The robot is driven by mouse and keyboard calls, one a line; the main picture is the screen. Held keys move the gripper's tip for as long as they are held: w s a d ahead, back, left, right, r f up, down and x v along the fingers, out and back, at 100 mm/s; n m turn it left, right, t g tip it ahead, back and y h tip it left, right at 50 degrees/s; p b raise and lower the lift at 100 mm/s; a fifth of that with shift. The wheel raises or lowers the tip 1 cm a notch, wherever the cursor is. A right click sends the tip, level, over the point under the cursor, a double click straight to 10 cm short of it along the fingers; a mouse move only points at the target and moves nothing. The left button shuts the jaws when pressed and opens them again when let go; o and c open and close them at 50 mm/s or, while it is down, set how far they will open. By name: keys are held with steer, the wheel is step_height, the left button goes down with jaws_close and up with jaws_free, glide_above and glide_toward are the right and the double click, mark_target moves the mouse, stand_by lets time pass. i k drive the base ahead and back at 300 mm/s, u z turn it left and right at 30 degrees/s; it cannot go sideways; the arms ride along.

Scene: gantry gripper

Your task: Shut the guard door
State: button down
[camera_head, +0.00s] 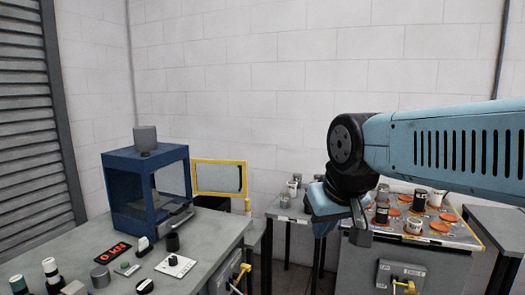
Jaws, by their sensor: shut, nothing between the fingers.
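The guard door (218,161) is a yellow-framed clear panel. It stands open, swung out to the right of a blue-framed machine (120,157) on the left bench. My gripper (359,236) hangs at the end of my blue arm, right of the door and apart from it. It is shut and empty, pointing down in front of the right-hand bench. Its fingertips are small and partly hard to make out.
The left bench (208,245) carries a red "0 kN" display (112,252), several knobs and a dark cup (172,241). At right, a tray (462,233) holds several cups and orange discs. A gap separates the benches. The wall behind is bare.

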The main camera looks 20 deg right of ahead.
mark_target(243, 183)
steer(key=z, duration=0.25)
steer(key=i, duration=1.6)
steer(key=u, duration=0.45)
steer(key=k, duration=0.9)
steer(key=u, duration=0.2)
steer(key=i, duration=0.9)
steer(key=z, duration=0.1)
